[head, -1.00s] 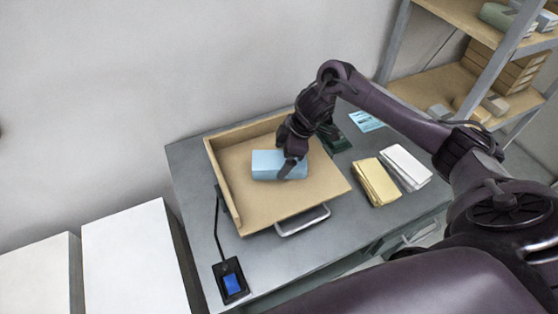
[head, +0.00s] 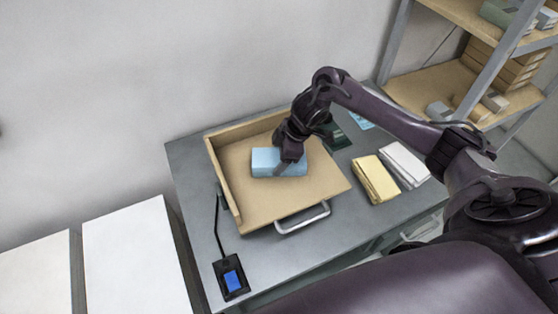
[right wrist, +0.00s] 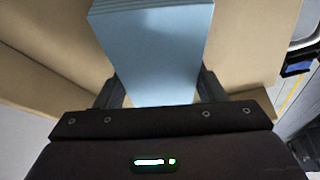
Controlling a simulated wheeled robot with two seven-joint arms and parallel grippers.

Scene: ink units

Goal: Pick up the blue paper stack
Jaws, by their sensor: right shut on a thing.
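The blue paper stack (head: 266,160) is a light-blue block in the wooden tray (head: 250,200) on the grey table. My right gripper (head: 288,168) reaches down over the right part of the stack and is shut on it. In the right wrist view the stack (right wrist: 155,55) fills the space between the two fingers (right wrist: 160,92), its layered edge at the top. I cannot tell whether the stack touches the tray floor. My left gripper is in no view.
A yellow stack (head: 375,178) and a white stack (head: 404,163) lie right of the tray. A black device with a blue screen (head: 232,279) sits at the table's front left. White boxes (head: 135,260) stand at left. Shelves (head: 455,90) stand at the back right.

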